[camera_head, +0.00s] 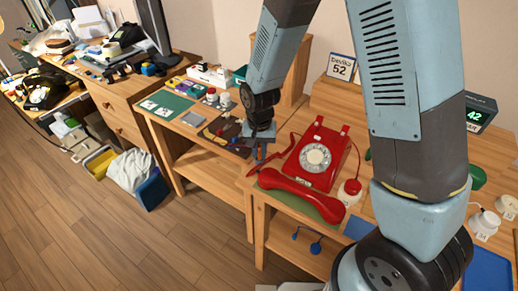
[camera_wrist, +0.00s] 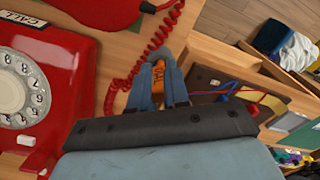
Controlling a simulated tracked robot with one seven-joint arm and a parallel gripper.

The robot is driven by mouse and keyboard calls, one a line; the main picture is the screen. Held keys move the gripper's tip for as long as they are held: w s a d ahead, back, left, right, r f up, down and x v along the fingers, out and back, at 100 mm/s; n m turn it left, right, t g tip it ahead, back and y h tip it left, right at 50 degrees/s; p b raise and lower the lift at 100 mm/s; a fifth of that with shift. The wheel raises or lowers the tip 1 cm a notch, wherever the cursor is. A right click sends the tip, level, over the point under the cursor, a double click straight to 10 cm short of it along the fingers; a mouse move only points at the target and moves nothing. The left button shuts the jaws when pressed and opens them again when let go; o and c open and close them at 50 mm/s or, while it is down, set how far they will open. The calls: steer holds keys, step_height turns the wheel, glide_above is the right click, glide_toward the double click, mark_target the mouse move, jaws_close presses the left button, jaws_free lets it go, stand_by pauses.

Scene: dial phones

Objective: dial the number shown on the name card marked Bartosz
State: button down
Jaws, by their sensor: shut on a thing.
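A red rotary phone (camera_head: 335,142) with a white finger dial (camera_head: 315,157) stands on the wooden table. Its red handset (camera_head: 300,196) lies off the cradle, in front of the phone. My gripper (camera_head: 261,151) is just left of the phone. In the wrist view my gripper (camera_wrist: 157,68) is shut on a small orange piece (camera_wrist: 158,80) with dark lettering, apart from the dial (camera_wrist: 22,90). A card (camera_head: 341,66) behind the phone reads Devika 52. I can read no card marked Bartosz; my arm hides part of the table.
A coiled red cord (camera_wrist: 150,47) runs close by my fingers. A display (camera_head: 474,116) at right shows 42. Desks at left hold a black phone (camera_head: 42,92) and a green mat (camera_head: 166,105). A blue tray (camera_head: 487,272) is at lower right.

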steer(key=shift+f, duration=0.1)
steer(key=c, duration=1)
jaws_free()
steer(key=shift+c, duration=0.2)
step_height(320, 180, up, 14)
steer(key=shift+f, duration=0.15)
